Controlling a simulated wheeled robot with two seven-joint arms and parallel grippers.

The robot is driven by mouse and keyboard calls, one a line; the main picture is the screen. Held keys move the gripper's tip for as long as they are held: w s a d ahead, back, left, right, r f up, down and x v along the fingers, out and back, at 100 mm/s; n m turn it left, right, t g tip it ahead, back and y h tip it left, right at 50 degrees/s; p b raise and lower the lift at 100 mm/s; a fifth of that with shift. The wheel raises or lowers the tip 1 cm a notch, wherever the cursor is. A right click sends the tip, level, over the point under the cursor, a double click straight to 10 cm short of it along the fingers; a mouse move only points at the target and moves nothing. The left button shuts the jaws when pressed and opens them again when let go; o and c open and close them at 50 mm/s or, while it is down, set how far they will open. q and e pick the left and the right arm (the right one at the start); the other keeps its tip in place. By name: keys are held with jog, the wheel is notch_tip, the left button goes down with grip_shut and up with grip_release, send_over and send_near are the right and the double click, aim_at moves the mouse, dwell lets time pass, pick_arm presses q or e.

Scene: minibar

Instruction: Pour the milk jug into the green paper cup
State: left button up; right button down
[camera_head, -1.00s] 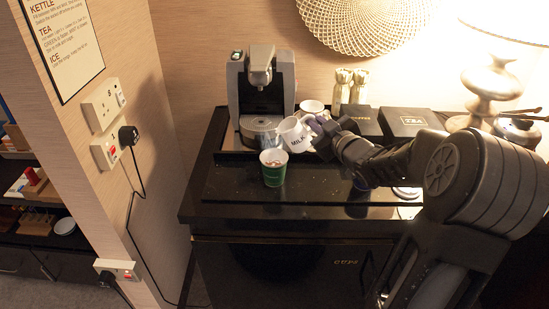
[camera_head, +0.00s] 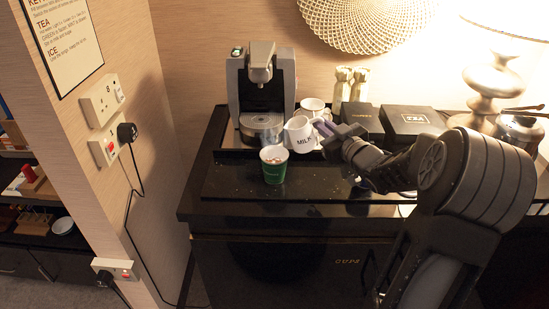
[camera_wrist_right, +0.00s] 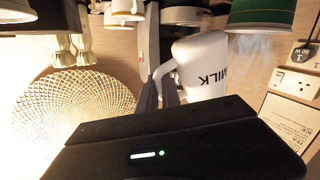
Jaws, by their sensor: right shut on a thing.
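The white milk jug (camera_head: 301,134), marked MILK, is held by my right gripper (camera_head: 326,130) just behind and to the right of the green paper cup (camera_head: 273,165). The jug looks close to upright with a slight tilt. The cup stands upright on the black counter, with a whitish, speckled surface inside its rim. In the right wrist view, the jug (camera_wrist_right: 205,68) is upside down in the picture, and my gripper fingers (camera_wrist_right: 162,85) are shut at its handle. The cup (camera_wrist_right: 260,15) shows at the top edge there. My left gripper is not in view.
A coffee machine (camera_head: 262,90) stands behind the cup. A white cup (camera_head: 312,106) sits behind the jug. Black boxes (camera_head: 411,122) and a lamp (camera_head: 489,85) are on the right. The counter (camera_head: 228,183) left of the green cup is clear.

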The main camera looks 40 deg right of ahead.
pick_arm(q)
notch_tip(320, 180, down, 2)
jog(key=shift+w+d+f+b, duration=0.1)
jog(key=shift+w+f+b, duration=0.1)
jog(key=shift+b, duration=0.55)
pick_arm(e)
jog(key=f+m, duration=0.1)
jog(key=d+m, duration=0.1)
jog(key=s+d+f+m, duration=0.1)
jog(key=shift+d+f+m+t, duration=0.2)
jog(key=shift+f+m+t, duration=0.1)
jog(key=shift+t, duration=0.1)
jog(key=shift+w, duration=0.1)
